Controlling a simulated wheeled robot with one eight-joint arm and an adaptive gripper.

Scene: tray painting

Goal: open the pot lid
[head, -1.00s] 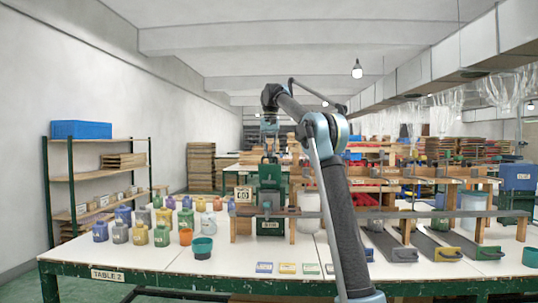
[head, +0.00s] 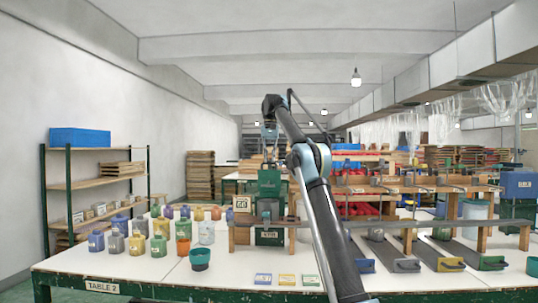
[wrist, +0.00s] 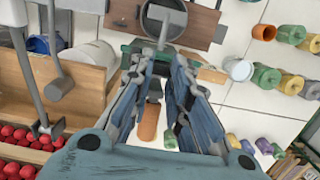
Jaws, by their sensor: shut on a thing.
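My gripper (wrist: 163,48) reaches over the work table and looks shut on a small grey part at the near edge of a round, dark-rimmed grey pot (wrist: 152,20). I take this part to be the lid or its handle, but the fingers hide most of it. In the head view my gripper (head: 269,134) hangs above the green machine (head: 270,182) on the table. The pot cannot be made out clearly there. I cannot tell whether the lid is raised or seated.
Several coloured jars (head: 160,246) stand on the table's left side, with a teal cup (head: 200,259) near its front. Small colour cards (head: 287,280) lie at the front edge. A wooden rack (head: 400,185) and long grey paddles (head: 440,255) fill the right. Red balls (wrist: 20,150) lie in a wooden bin.

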